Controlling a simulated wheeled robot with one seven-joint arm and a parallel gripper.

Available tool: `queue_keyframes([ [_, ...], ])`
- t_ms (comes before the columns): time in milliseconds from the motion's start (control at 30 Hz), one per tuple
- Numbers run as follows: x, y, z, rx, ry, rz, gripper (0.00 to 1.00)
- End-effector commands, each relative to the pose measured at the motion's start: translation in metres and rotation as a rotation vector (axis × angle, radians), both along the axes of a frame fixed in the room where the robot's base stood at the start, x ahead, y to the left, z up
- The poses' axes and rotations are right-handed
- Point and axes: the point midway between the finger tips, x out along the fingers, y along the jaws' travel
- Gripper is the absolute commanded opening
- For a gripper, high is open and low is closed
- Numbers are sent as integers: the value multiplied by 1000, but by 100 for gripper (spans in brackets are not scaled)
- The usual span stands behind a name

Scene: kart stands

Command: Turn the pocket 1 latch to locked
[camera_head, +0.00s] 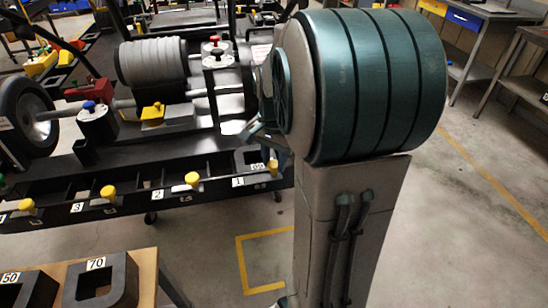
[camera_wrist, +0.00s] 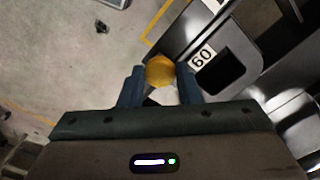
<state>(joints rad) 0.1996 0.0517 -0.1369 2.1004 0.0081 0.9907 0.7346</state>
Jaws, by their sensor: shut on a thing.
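The pocket 1 latch has a yellow knob (camera_head: 272,167) at the right end of the stand's front rail, beside the "1" label (camera_head: 238,182). My gripper (camera_head: 268,148) reaches down to this knob from above, partly hidden behind my arm. In the wrist view the knob (camera_wrist: 160,70) sits between the two blue fingertips of my gripper (camera_wrist: 161,84), which are shut on it. A dark weight block marked 60 (camera_wrist: 202,58) sits right beside the knob, in pocket 1. I cannot tell the latch's turn angle.
The other yellow latch knobs, such as the one by label 2 (camera_head: 192,180), line the rail to the left. A 70 block (camera_head: 100,282) and a 50 block (camera_head: 22,288) lie on a wooden-topped table at front left. Floor right of the stand is open.

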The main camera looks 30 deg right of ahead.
Motion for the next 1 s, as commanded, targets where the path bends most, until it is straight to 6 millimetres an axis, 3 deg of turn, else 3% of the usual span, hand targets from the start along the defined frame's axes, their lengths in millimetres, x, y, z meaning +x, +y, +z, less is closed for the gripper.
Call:
queue_keyframes([
  [400, 1, 0, 1, 0, -2, -6, 8],
  [433, 1, 0, 1, 1, -3, -6, 39],
  [500, 1, 0, 1, 0, -2, -6, 52],
  [833, 0, 0, 4, -1, -3, -5, 52],
  [1000, 1, 0, 28, -1, -5, -5, 52],
])
